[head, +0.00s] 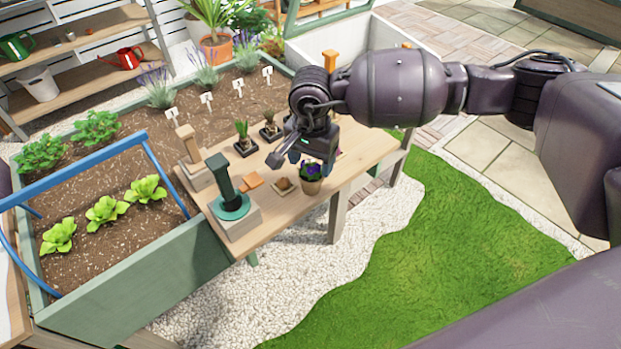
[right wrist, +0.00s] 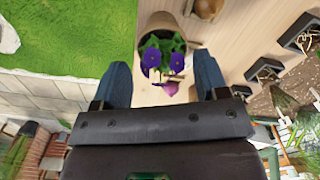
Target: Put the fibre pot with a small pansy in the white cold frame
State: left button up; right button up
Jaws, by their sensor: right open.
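The fibre pot (head: 311,187) is brown and stands upright near the front edge of the wooden bench, with a purple pansy (head: 312,170) in it. My right gripper (head: 310,158) is just above and behind the pot. In the right wrist view my right gripper (right wrist: 162,70) is open, with the purple blooms (right wrist: 164,58) showing between and beyond its fingers. The pot (right wrist: 160,22) lies beyond them, and no grip on it shows. The white cold frame (head: 392,33) stands at the back, its glazed lid raised; my right arm hides part of it. My left gripper is out of view.
On the bench (head: 285,222) are a green tool on a block (head: 232,205), a small tray (head: 286,186) and black seedling pots (head: 245,147). A planted bed (head: 100,230) with a blue hoop lies left. A pink bloom (right wrist: 169,89) shows near the fingers.

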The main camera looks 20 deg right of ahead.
aim_at(310, 168)
jog(key=shift+a+f+b, duration=0.15)
jog(key=shift+f+b, duration=0.3)
jog(key=shift+f, duration=2.3)
jog(key=c, duration=0.7)
jog(key=shift+r, duration=0.2)
